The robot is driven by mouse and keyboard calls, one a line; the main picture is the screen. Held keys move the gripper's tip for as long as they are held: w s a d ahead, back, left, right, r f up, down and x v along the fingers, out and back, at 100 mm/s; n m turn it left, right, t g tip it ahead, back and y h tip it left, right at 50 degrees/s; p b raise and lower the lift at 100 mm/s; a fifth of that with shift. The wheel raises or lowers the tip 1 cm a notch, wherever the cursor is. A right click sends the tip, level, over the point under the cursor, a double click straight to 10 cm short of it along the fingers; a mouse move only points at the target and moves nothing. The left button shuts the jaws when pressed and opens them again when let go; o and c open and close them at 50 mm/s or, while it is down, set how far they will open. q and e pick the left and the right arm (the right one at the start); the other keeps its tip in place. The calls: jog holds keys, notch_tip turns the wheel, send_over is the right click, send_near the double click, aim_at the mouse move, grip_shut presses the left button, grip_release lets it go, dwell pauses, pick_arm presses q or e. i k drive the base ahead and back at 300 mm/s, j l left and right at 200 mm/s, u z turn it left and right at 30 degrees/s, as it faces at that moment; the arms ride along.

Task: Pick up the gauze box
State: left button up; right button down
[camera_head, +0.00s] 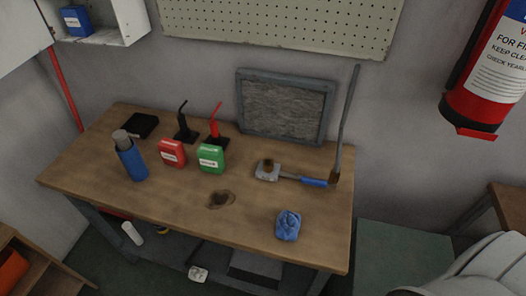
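I cannot tell for sure which object is the gauze box, as the labels are too small to read. A red box (172,153) with a white label stands on the wooden workbench (110,185). A green box (211,158) with a white label stands just right of it. A blue box (76,21) with a small label sits in the open white wall cabinet (122,20) at the upper left. Neither of my grippers is in view.
The bench also holds a blue cylinder (131,160), a hammer (290,176), a crumpled blue item (288,225), a black and a red stand (215,125), and a grey framed panel (285,106). A fire extinguisher (495,75) hangs at right. The bench's front middle is fairly clear.

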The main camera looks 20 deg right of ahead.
aim_at(210, 157)
jog(key=z, duration=0.25)
jog(key=i+j+z, duration=0.1)
jog(key=j, duration=0.3)
jog(key=i+j+z, duration=0.1)
jog(key=j, duration=0.3)
jog(key=i+j, duration=0.1)
jog(key=j, duration=0.35)
jog(key=z, duration=0.05)
